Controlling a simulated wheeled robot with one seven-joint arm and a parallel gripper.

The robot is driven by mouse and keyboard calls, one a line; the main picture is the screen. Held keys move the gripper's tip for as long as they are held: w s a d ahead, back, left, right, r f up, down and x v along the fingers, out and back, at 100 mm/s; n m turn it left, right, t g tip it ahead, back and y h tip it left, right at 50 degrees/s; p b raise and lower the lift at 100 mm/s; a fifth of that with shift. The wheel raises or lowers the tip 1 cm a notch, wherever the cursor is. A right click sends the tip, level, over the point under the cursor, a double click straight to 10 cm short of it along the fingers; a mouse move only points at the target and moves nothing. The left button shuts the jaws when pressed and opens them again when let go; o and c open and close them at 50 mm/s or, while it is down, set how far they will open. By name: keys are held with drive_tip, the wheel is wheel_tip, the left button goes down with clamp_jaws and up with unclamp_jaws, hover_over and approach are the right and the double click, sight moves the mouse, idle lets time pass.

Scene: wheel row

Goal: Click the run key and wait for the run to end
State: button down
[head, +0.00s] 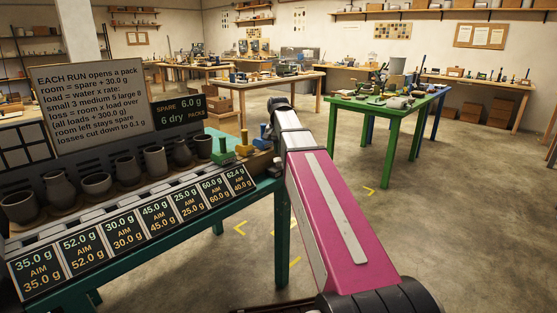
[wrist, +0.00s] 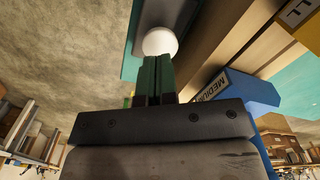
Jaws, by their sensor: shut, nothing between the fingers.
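My gripper (wrist: 160,65) is shut and empty, with its two green fingers side by side. A white round knob or button (wrist: 160,41) shows just past the fingertips in the wrist view; I cannot tell whether they touch it. It carries no readable label, so I cannot confirm it is the run key. In the head view my arm hides the fingertips at the bench's right end. The spare display (head: 180,110) reads "SPARE 6.0 g" and "6 dry packs". The rightmost aim display (head: 238,178) reads 62.4 g over AIM 40.0 g; the others match their aims.
A blue block marked "MEDIUM" (wrist: 228,88) stands right of the fingers, with a yellow block (wrist: 301,17) beyond. Several dark cups (head: 128,167) line the bench below a rule sign (head: 92,100). A green block (head: 222,150) is near the right end. Open floor lies right, before a green table (head: 385,108).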

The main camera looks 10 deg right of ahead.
sight(278, 159)
drive_tip(key=shift+f, duration=0.15)
drive_tip(key=shift+f, duration=1.35)
drive_tip(key=shift+r, duration=1.5)
drive_tip(key=shift+r, duration=2.55)
